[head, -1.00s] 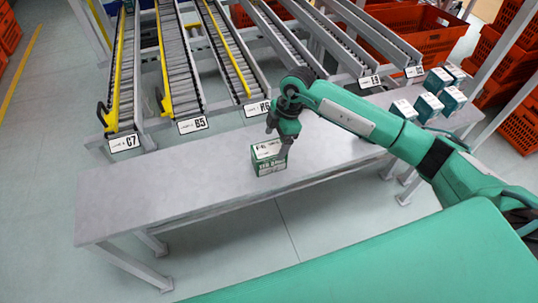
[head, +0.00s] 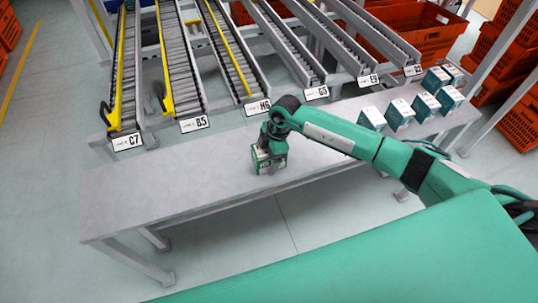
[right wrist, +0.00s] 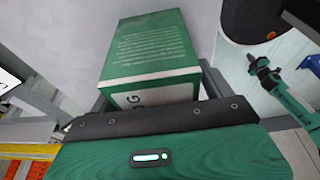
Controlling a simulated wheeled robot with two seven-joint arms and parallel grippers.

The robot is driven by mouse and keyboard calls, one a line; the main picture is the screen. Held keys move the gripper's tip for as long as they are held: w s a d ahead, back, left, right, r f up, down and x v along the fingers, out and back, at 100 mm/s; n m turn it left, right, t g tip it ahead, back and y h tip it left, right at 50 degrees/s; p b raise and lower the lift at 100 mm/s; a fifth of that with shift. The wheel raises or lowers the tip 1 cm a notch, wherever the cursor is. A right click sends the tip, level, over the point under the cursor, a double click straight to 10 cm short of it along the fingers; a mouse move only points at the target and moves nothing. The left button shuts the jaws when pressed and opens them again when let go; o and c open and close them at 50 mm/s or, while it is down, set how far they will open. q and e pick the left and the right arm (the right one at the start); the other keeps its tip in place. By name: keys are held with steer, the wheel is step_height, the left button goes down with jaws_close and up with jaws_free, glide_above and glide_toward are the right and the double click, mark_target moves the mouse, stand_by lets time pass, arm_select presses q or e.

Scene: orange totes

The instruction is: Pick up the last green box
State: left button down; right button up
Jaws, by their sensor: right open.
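A green and white box (head: 283,160) stands alone on the grey bench (head: 150,190), near its middle. My right gripper (head: 268,157) is lowered over this box from above and partly hides it. In the right wrist view the same box (right wrist: 150,50) shows its white printed top face and green side. The fingers of the right gripper (right wrist: 155,88) are open, one on each side of the box. I cannot tell whether they touch it. My left gripper is not in view.
Several similar green and white boxes (head: 400,115) stand together at the bench's right end. Labelled roller lanes, one with a B5 sign (head: 194,123), run behind the bench. Orange totes (head: 415,30) are stacked at the back right. The bench's left part is clear.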

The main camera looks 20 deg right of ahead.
steer(key=shift+f, duration=0.2)
stand_by(0.4)
steer(key=c, duration=1.1)
